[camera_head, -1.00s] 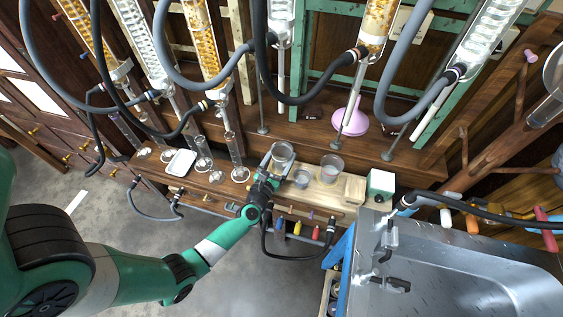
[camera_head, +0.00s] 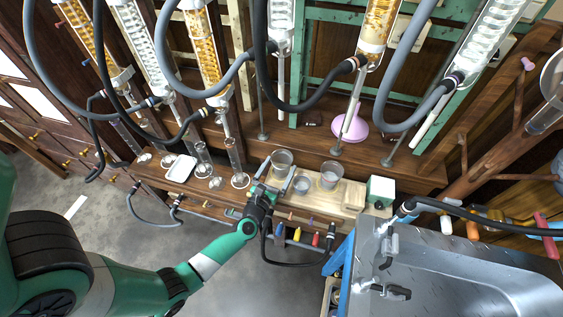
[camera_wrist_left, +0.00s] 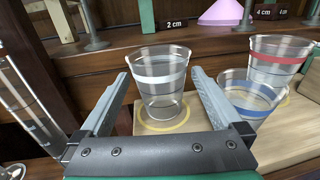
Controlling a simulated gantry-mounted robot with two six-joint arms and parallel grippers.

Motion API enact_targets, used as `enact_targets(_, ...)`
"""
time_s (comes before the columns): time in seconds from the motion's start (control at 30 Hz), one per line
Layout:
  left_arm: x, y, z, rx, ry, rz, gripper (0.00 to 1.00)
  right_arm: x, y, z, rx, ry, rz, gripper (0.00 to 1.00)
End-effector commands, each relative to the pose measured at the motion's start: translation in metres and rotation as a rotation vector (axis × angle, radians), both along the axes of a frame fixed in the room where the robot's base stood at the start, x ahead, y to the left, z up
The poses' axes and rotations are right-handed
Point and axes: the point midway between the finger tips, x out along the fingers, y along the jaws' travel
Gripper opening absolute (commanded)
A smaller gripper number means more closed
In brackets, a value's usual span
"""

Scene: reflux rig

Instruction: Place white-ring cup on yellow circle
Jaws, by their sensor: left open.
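The clear white-ring cup (camera_wrist_left: 161,76) stands upright on the wooden board, its base within the yellow circle (camera_wrist_left: 184,125) in the left wrist view. The same cup shows in the head view (camera_head: 282,158). My left gripper (camera_head: 279,174) is open in front of the cup, and its fingers (camera_wrist_left: 158,85) point along the cup's two sides. There is a visible gap between each finger and the cup in the wrist view. My right gripper is in neither view.
A blue-ring cup (camera_wrist_left: 247,100) and a red-ring cup (camera_wrist_left: 277,62) stand close on the right. A green box (camera_head: 380,190) sits at the board's right end. Glass cylinders stand left, hoses hang above, and a metal sink (camera_head: 470,275) lies front right.

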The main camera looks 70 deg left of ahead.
Motion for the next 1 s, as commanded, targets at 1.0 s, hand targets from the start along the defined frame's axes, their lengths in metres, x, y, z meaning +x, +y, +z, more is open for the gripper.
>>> enact_targets(1.0,-0.05,-0.072,0.022,0.072,-0.001,-0.048,1.0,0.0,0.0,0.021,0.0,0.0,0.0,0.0)
